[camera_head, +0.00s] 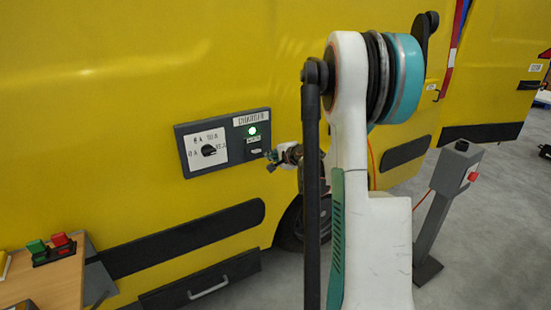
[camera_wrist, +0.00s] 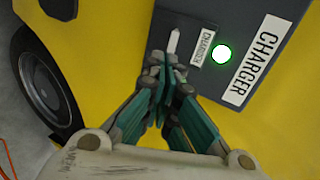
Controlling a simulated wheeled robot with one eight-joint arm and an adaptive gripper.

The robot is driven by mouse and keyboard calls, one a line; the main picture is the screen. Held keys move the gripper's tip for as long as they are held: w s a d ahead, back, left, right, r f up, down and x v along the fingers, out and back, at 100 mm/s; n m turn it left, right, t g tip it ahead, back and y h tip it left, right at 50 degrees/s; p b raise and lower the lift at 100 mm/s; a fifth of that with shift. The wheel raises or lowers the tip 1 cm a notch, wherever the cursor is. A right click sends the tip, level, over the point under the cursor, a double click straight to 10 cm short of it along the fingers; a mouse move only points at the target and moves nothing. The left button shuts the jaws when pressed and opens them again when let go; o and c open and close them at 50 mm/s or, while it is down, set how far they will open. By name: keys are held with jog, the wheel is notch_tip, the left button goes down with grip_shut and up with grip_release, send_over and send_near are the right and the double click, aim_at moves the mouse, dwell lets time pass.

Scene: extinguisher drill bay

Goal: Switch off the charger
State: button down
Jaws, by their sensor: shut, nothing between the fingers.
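The grey charger panel (camera_head: 236,162) is set in a yellow van side, with a lit round green light (camera_head: 252,130) and a white "CHARGER" label. In the wrist view, the panel (camera_wrist: 190,15) shows the green light (camera_wrist: 222,54), the large label (camera_wrist: 258,60) and a small white switch lever (camera_wrist: 173,41) beside a smaller label. My gripper (camera_wrist: 166,72) is shut and empty, its tips just below the lever in the picture; I cannot tell whether they touch it. In the head view my gripper (camera_head: 272,156) is at the panel's right edge.
A black rotary knob (camera_head: 208,150) sits on a white dial left of the light. A wooden table (camera_head: 45,285) with green and red buttons is at lower left. A wheel (camera_wrist: 45,80) is beside the panel.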

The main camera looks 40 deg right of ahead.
aim_at(255, 151)
jog(key=b+x, duration=0.2)
jog(key=x, duration=0.7)
jog(key=shift+w+b, duration=0.2)
jog(key=shift+b, duration=0.2)
jog(key=shift+d, duration=0.1)
jog(key=shift+f, duration=0.1)
jog(key=shift+w+f, duration=0.3)
jog(key=shift+f, duration=0.05)
jog(key=shift+r, duration=0.2)
